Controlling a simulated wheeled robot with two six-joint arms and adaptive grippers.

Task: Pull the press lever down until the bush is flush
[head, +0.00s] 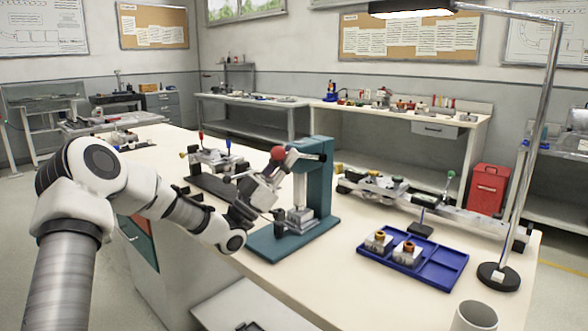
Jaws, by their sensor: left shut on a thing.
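The teal press (325,185) stands upright on its teal base plate near the front edge of the workbench. Its lever ends in a red knob (278,153), at the upper left of the press frame. My left gripper (272,168) reaches in from the left and is shut on the lever at the red knob. A grey metal block (300,220) sits on the base below the press ram. The bush in it is too small to make out. My right gripper is not in view.
A blue tray (446,262) with two small blocks carrying copper-coloured parts lies right of the press. A lamp post (522,150) and a white mug (475,318) stand further right. Clamp fixtures (213,158) stand behind my left arm. Bench between press and tray is clear.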

